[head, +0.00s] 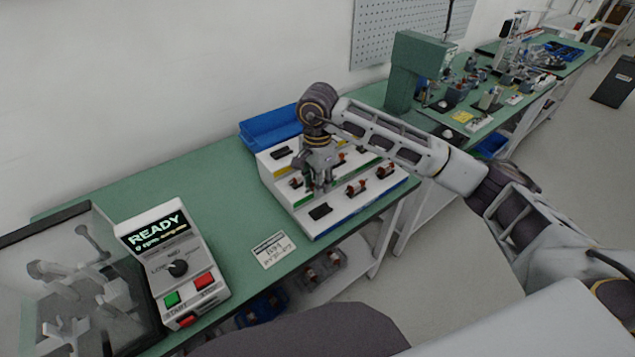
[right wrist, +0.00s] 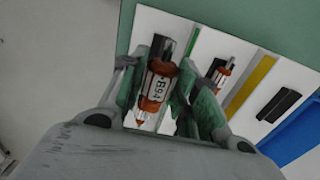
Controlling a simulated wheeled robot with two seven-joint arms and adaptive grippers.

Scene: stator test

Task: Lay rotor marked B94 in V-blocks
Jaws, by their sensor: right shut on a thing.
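My right gripper (head: 320,184) is over the stepped white rack (head: 325,222) in the head view. In the right wrist view its fingers are shut on an orange-and-silver rotor (right wrist: 156,88) with a white label reading B94. One finger is on each side of the rotor. I cannot tell whether the rotor still touches the rack. At the lower left of the head view, grey block-like supports (head: 75,308) stand behind a clear cover; their V shapes are not clear. My left gripper is out of view.
Other rotors (head: 356,188) lie on the rack. A blue bin (head: 272,126) stands behind it. A control box (head: 172,262) showing READY stands between the covered supports and a printed card (head: 272,250). The green bench (head: 225,205) is clear left of the rack.

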